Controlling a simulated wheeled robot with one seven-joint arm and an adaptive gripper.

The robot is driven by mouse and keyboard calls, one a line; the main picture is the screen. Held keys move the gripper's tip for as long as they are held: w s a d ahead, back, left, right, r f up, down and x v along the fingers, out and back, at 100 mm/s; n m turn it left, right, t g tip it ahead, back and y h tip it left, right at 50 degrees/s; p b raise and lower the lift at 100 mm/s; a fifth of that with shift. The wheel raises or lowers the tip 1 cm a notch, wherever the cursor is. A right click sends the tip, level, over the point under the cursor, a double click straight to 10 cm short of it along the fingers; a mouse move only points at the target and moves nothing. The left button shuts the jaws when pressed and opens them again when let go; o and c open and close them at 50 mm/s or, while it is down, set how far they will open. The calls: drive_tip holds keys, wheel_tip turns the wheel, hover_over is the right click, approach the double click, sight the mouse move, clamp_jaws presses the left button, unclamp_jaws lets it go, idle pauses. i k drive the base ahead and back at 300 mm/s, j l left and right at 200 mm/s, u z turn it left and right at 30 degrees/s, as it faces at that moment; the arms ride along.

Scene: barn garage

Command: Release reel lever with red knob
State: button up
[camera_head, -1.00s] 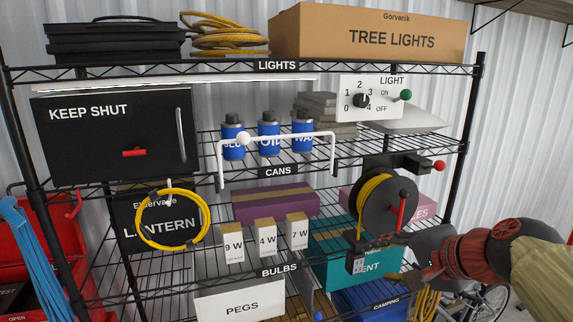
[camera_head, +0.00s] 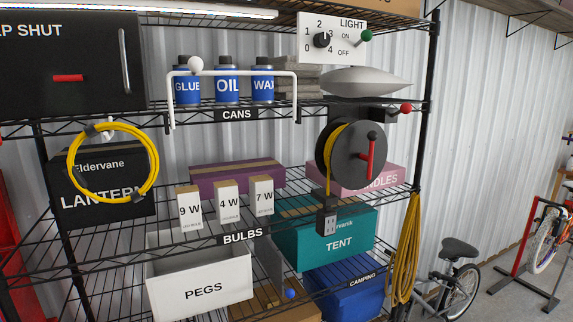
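The reel (camera_head: 345,155) is a dark disc with yellow cord wound on it, mounted at the right end of the shelf rack. A red crank handle (camera_head: 369,158) sits on its face. The reel lever's red knob (camera_head: 406,108) sticks out to the right from a dark bracket (camera_head: 378,115) just above the reel. The cord hangs down from the reel to a dark outlet block (camera_head: 327,221). My gripper is not in view now, so its distance from the lever cannot be told.
A light panel (camera_head: 340,38) with a green-knobbed switch and a silver dish-like thing (camera_head: 366,82) are above the lever. A white rail (camera_head: 235,74) crosses in front of the cans. A yellow cord coil (camera_head: 406,245) hangs below right. Space right of the rack post is open at lever height.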

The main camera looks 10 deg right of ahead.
sight(406, 109)
drive_tip(key=i+j, duration=0.2)
drive_tip(key=i, duration=0.2)
drive_tip(key=i+j, duration=0.2)
drive_tip(key=i, duration=0.2)
drive_tip(key=z, duration=1.75)
drive_tip(key=j, duration=0.1)
